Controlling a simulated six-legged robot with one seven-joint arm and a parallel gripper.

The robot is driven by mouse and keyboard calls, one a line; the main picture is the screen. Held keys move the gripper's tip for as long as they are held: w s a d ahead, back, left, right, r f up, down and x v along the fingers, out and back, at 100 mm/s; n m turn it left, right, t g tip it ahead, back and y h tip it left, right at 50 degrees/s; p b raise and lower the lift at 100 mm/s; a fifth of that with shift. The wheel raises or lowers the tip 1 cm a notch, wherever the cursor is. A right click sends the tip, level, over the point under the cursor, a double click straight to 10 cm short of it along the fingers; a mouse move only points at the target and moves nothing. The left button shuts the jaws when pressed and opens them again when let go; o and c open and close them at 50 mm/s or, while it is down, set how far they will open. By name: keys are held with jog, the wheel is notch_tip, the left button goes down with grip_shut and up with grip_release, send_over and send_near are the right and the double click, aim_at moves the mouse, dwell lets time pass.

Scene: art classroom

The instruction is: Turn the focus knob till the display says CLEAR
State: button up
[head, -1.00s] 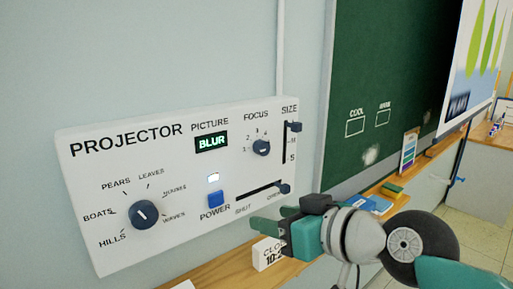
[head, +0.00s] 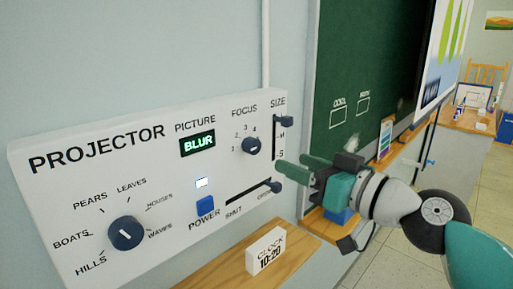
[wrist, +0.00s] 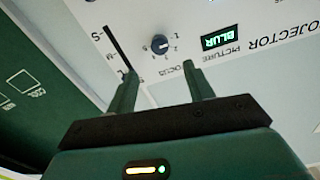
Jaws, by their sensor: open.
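The focus knob (head: 251,146) is a small dark dial on the white projector panel (head: 75,195), with numbers around its upper side. It also shows in the wrist view (wrist: 160,44), ahead of the fingertips and between their lines. The display (head: 198,142) left of it reads BLUR, and it also shows in the wrist view (wrist: 220,38). My gripper (head: 283,172) is open and empty, to the right of and below the knob in the head view. In the wrist view its two green fingers (wrist: 160,72) are spread apart, and the knob is not between them.
The panel also has a picture dial (head: 126,233), a blue power button (head: 205,205), a size slider (head: 286,122) and a shutter slider (head: 276,187). A green chalkboard (head: 350,75) is at right.

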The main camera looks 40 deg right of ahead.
aim_at(256, 148)
jog(key=w, duration=1.1)
jog(key=shift+f, duration=0.1)
jog(key=shift+s, duration=0.15)
jog(key=c, duration=1)
